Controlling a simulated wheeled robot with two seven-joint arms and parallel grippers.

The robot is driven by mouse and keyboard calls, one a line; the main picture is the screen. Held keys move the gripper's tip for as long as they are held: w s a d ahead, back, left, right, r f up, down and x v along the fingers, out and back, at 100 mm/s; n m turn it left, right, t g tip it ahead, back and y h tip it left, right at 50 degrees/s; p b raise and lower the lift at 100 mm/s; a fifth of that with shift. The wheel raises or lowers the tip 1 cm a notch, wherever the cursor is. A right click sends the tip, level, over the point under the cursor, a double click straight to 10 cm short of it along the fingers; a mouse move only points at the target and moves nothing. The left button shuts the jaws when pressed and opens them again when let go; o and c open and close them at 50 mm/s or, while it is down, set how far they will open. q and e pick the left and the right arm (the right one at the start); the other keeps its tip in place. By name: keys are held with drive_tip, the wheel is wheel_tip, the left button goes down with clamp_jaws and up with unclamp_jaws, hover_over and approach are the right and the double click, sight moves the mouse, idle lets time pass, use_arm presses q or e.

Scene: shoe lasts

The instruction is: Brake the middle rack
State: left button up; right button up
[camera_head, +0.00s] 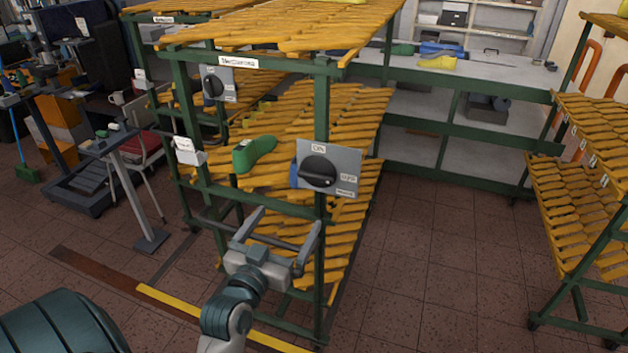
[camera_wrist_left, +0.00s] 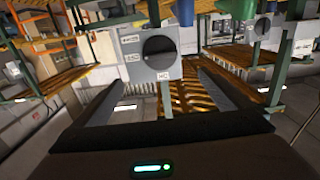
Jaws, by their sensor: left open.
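A rack (camera_head: 321,110) with a green frame and yellow slatted shelves stands in the centre of the head view. A grey panel (camera_head: 350,181) with a round black knob (camera_head: 319,171) is on its front post. Small white labels sit around the knob, too small to read surely. The panel (camera_wrist_left: 174,70) and knob (camera_wrist_left: 159,50) also show in the left wrist view, ahead of the fingers. My left gripper (camera_head: 284,231) is open and empty, below and left of the panel, apart from the knob. My right gripper is not in view.
A second panel with a knob (camera_head: 213,85) is on a rack post further back left. A green shoe last (camera_head: 254,153) lies on the front rack's shelf. Another yellow rack (camera_head: 570,190) stands at the right. Tiled floor (camera_head: 445,260) between them is clear.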

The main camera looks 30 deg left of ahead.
sight(314, 178)
use_arm(q)
drive_tip(key=p+x, duration=0.6)
drive_tip(key=x, duration=0.9)
drive_tip(key=shift+w+r, duration=0.1)
drive_tip(key=shift+w, duration=0.35)
drive_tip(key=shift+w+a, duration=0.2)
drive_tip(key=shift+w, duration=0.5)
drive_tip(key=c, duration=1)
